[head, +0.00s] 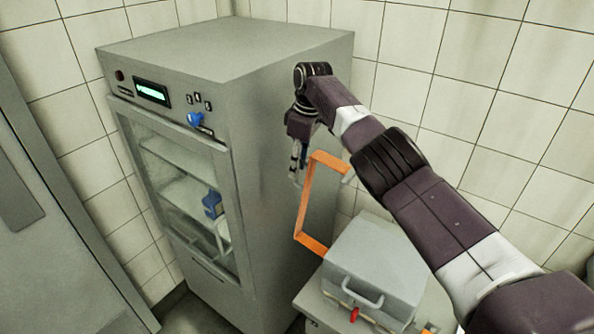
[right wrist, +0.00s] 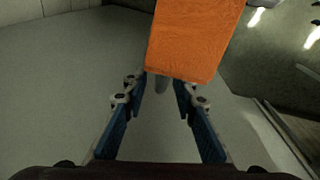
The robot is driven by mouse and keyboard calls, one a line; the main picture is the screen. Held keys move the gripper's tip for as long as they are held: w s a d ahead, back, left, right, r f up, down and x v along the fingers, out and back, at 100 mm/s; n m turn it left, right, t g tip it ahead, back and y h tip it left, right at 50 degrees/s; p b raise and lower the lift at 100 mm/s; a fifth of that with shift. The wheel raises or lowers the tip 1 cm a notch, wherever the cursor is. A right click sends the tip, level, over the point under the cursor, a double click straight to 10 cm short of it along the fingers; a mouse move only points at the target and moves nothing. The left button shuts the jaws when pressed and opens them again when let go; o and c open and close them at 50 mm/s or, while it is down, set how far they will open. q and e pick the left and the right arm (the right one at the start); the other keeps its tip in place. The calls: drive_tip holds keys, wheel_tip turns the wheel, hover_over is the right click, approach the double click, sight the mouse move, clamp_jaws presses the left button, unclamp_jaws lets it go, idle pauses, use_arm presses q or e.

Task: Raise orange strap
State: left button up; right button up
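The orange strap (head: 306,205) rises as an angular, open-sided loop beside the grey box (head: 375,262) in the head view. In the right wrist view the strap (right wrist: 195,38) is a broad orange band at top centre, just beyond the fingertips. My right gripper (head: 296,172) hangs down next to the strap's upper left corner, in front of the cabinet's side. Its fingers (right wrist: 162,88) are apart in the right wrist view, and I see nothing clamped between them. Whether a finger touches the strap I cannot tell. My left gripper is not in view.
A tall grey cabinet (head: 250,80) with a glass door and a blue knob (head: 195,119) stands left of my right arm. The box has a grey handle (head: 362,294) and a red part (head: 354,314) in front. Tiled walls close off the back.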

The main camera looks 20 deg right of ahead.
drive_tip(key=r, duration=0.6)
drive_tip(key=s+d+r, duration=0.1)
drive_tip(key=r, duration=0.2)
drive_tip(key=shift+s+r, duration=0.1)
drive_tip(key=shift+r, duration=0.2)
drive_tip(key=shift+a, duration=0.1)
